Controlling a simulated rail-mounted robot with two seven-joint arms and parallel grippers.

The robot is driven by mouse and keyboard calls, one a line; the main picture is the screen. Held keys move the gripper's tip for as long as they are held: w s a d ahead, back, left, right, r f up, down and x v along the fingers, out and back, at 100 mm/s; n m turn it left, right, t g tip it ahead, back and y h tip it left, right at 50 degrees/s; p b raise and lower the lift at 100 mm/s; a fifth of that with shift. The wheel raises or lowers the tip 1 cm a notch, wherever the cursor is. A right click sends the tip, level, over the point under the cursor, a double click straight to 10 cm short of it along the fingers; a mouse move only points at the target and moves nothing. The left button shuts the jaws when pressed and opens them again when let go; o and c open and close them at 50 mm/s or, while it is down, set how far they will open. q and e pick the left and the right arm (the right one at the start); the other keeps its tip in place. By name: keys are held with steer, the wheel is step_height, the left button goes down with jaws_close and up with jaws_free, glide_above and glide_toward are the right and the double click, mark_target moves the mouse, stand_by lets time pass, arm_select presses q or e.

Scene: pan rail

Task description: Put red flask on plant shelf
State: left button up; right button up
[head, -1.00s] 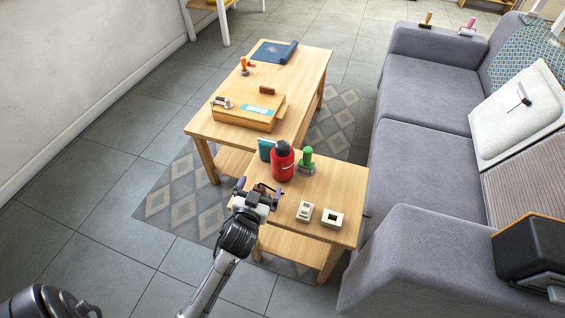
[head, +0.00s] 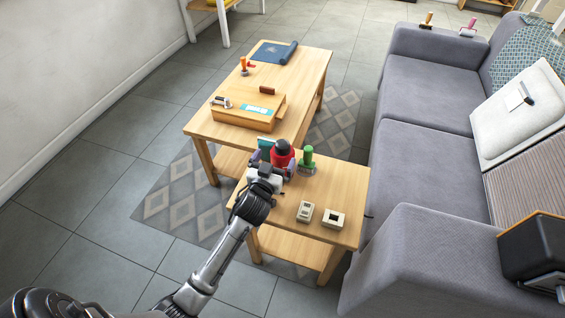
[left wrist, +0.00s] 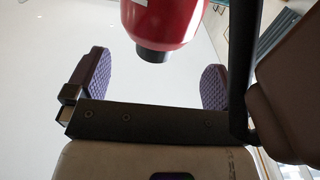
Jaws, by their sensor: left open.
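The red flask (head: 283,157) with a black cap stands upright on the low wooden side table (head: 341,190). My left gripper (head: 273,168) is open at the flask, with its purple-padded fingers to either side of it and its wrist partly hiding the flask's lower part. In the left wrist view the flask (left wrist: 168,18) shows at the top, black cap toward me, in line with the gap between the open fingers (left wrist: 153,84). I cannot tell whether a pad touches it. My right gripper is not in view. I cannot make out a plant shelf for certain.
A green-handled object (head: 307,160) stands close right of the flask, and a teal box (head: 265,144) is close behind. Two small pale devices (head: 333,218) lie at the table's front. A longer table (head: 302,75) adjoins behind, and a grey sofa (head: 420,135) stands at right.

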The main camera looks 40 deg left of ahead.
mark_target(280, 152)
arm_select(q)
steer(key=x, duration=0.2)
steer(key=b+x, duration=0.1)
steer(key=x, duration=0.1)
steer(key=shift+w+d+b, duration=0.2)
steer(key=shift+b, duration=0.1)
steer(key=shift+w+a, duration=0.15)
steer(key=shift+w, duration=0.25)
steer(key=shift+c, duration=0.3)
steer(key=c, duration=1.2)
steer(key=shift+r, duration=0.1)
steer(key=shift+c, duration=0.7)
steer(key=shift+r, duration=0.1)
